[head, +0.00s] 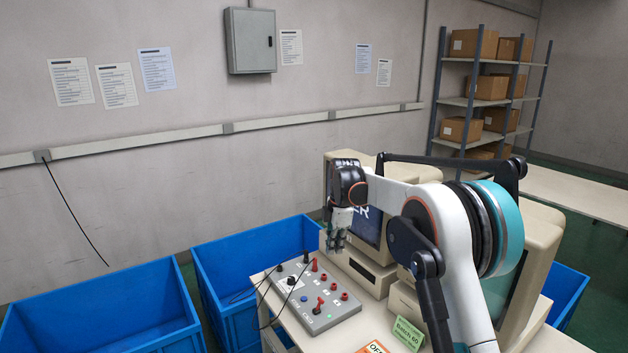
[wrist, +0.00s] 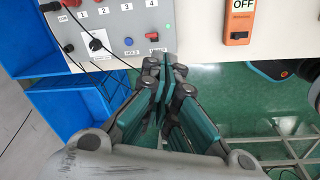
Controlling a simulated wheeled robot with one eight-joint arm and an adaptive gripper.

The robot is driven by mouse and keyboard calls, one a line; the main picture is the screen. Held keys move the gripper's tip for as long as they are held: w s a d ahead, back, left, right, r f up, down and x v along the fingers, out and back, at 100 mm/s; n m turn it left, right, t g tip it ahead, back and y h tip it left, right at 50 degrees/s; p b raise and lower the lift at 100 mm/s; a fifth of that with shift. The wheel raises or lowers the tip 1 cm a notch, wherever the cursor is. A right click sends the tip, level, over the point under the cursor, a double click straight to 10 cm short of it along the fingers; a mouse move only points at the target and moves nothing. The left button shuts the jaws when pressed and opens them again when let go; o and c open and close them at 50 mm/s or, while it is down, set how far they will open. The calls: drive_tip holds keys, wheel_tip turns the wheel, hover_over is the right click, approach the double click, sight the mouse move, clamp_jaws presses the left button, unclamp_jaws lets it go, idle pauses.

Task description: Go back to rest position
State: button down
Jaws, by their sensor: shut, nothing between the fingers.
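My gripper (head: 338,232) is shut and empty, pointing down in front of the monitor and above the back of the grey control box (head: 338,313). The box lies on the table and carries several red knobs, dark knobs and a blue button (head: 304,298). In the wrist view, my gripper's teal-padded fingers (wrist: 160,66) are together, over the edge of the grey box (wrist: 118,27). A red knob (wrist: 153,49) shows just beyond the tips. My gripper looks apart from the box; the exact gap is unclear.
Blue bins (head: 107,311) stand left of the table. A monitor (head: 367,219) and a green sign (head: 405,334) are near my arm. Black cables (head: 266,308) hang from the box. Shelves (head: 481,88) stand at the back right.

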drive_tip(key=s+d+r+m+t, duration=0.2)
drive_tip(key=s+d+r+m, duration=0.25)
drive_tip(key=s+r, duration=0.5)
drive_tip(key=s+d+r+m+t, duration=0.1)
drive_tip(key=s+d+r+m, duration=0.4)
drive_tip(key=s, duration=0.7)
drive_tip(key=s+d+f+m+t, duration=0.1)
drive_tip(key=s+f+m, duration=0.1)
drive_tip(key=s, duration=0.6)
drive_tip(key=s+d+f+m+t+b, duration=0.1)
drive_tip(key=s+f+m, duration=0.2)
drive_tip(key=s+m, duration=0.2)
drive_tip(key=s+d+f+m+t+h, duration=0.1)
drive_tip(key=s+m, duration=0.3)
drive_tip(key=s, duration=0.7)
drive_tip(key=shift+d+f, duration=0.55)
drive_tip(key=shift+f, duration=0.2)
